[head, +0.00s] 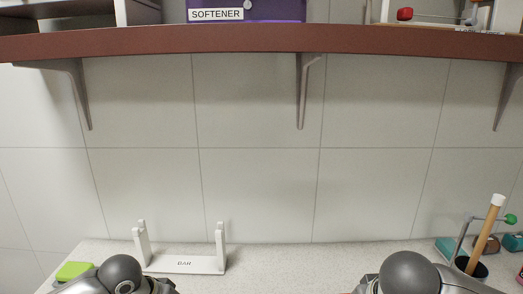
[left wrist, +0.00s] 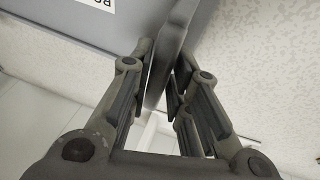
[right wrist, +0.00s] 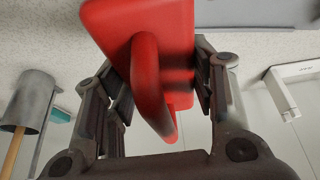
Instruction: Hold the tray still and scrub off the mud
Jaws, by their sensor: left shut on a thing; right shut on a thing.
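In the left wrist view my left gripper (left wrist: 165,75) is shut on the edge of a grey tray (left wrist: 62,24). The tray has a white label, partly cut off by the frame. In the right wrist view my right gripper (right wrist: 157,78) is shut on a red scrubber (right wrist: 110,22) with a looped handle. No mud shows in any view. The head view shows neither gripper, tray nor scrubber.
A white stand marked BAR (head: 185,264) and a green block (head: 74,270) are on the pale counter (head: 300,262) at left. A dark cup (head: 470,268) with a wooden-handled tool stands at right. A brown shelf (head: 250,40) with a purple SOFTENER box (head: 272,10) runs above.

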